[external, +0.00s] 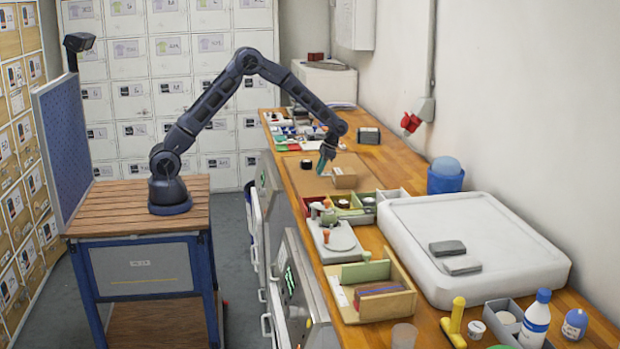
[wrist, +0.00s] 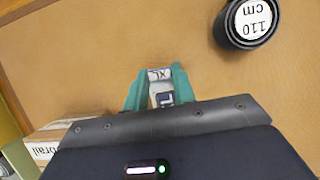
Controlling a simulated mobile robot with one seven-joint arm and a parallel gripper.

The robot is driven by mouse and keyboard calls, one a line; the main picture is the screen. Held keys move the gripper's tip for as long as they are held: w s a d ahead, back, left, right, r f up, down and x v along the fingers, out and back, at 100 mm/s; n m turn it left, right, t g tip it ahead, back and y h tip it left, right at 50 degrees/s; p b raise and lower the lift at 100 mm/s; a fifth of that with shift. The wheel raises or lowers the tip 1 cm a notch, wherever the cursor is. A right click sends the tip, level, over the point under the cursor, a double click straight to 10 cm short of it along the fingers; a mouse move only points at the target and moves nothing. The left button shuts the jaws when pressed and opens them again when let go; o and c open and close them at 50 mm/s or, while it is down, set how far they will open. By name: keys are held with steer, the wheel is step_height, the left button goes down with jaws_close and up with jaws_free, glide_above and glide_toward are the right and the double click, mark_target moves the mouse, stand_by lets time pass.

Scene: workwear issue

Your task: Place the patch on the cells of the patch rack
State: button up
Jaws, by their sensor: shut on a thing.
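My gripper (wrist: 160,78) has teal fingers and is shut on a small patch (wrist: 160,74) marked XL, held at the fingertips in the wrist view. A second small marked piece (wrist: 164,98) shows between the fingers nearer the palm; I cannot tell whether it is part of the same thing. In the external view my gripper (external: 323,161) is low over the brown board on the bench, and the patch is too small to make out. No patch rack can be named surely; a row of coloured compartments (external: 312,207) stands nearer the camera.
A black roll (wrist: 250,22) marked 110 cm lies on the board (wrist: 90,60). A small cardboard box (external: 345,178) stands beside my gripper. A wooden tray with dividers (external: 404,303), a scale-like device (external: 335,240) and a big white slab (external: 500,225) crowd the bench.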

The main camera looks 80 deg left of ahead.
steer(key=shift+f, duration=0.1)
steer(key=o, duration=0.9)
steer(key=shift+o, duration=0.2)
